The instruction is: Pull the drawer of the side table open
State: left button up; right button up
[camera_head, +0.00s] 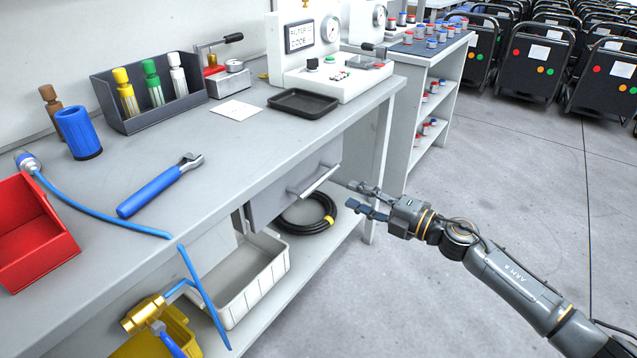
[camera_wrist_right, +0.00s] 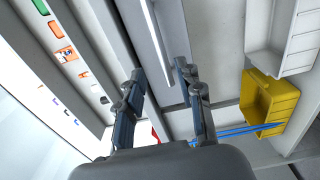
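The drawer (camera_head: 272,200) hangs under the grey worktop of the side table (camera_head: 215,165) and looks shut. Its pale bar handle (camera_head: 313,181) stands out from the front. My right gripper (camera_head: 349,194) is to the right of the handle, a short gap away, with its fingers pointing at it. In the right wrist view the two fingers (camera_wrist_right: 161,76) are spread and empty. The handle (camera_wrist_right: 155,38) runs beyond them, in line with the gap between the tips. My left gripper is not in view.
A coiled black hose (camera_head: 308,222) and a white bin (camera_head: 262,281) lie on the shelf below the drawer. A blue hose (camera_head: 100,214) hangs over the worktop's front edge. A table leg (camera_head: 376,170) stands behind my right gripper.

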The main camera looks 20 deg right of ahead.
aim_at(320, 179)
jog(key=x, duration=0.5)
jog(key=shift+w+a, duration=0.15)
jog(key=shift+w, duration=0.1)
jog(key=x, duration=0.5)
jog(key=shift+b, duration=0.3)
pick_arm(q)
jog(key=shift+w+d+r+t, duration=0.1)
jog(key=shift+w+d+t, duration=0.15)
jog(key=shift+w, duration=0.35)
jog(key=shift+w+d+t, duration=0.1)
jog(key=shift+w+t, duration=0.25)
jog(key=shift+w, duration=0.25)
pick_arm(e)
grip_shut()
jog(key=shift+f, duration=0.1)
